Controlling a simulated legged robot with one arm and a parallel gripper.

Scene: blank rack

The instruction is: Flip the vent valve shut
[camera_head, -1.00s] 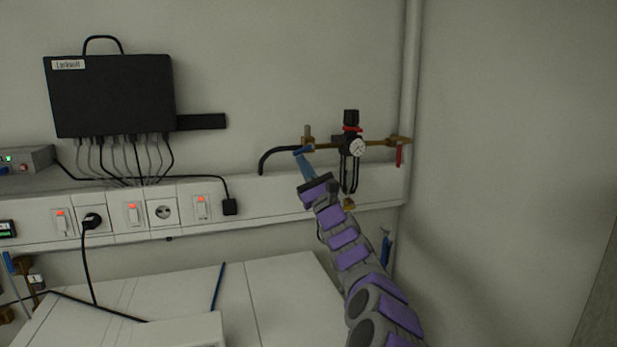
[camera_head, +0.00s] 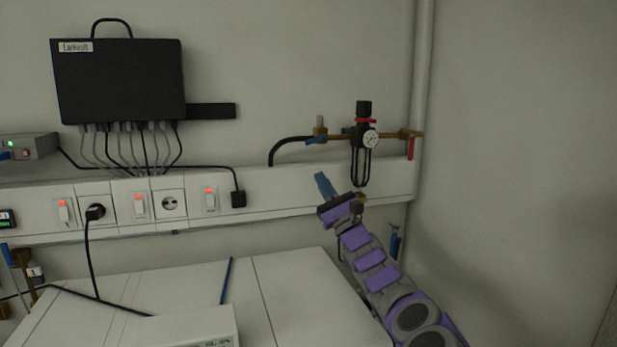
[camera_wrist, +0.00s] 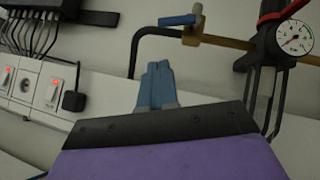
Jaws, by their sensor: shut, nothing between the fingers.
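A brass valve (camera_head: 320,130) with a blue lever (camera_head: 316,140) sits at the left end of the brass pipe on the wall. A black hose runs left from it. In the wrist view the blue lever (camera_wrist: 178,20) points left from the brass body (camera_wrist: 195,34), roughly in line with the pipe. A second lever, red (camera_head: 411,149), hangs down at the pipe's right end. I cannot tell from labels which is the vent valve. My gripper (camera_head: 321,176) has its blue fingers together, empty, below the blue lever and apart from it; its fingers also show in the wrist view (camera_wrist: 158,75).
A black regulator (camera_head: 363,135) with a pressure gauge (camera_head: 371,139) and looped hoses stands between the levers. A white socket rail (camera_head: 280,190) runs behind my gripper. A vertical pipe (camera_head: 422,70) is at right. The wall above the valves is free.

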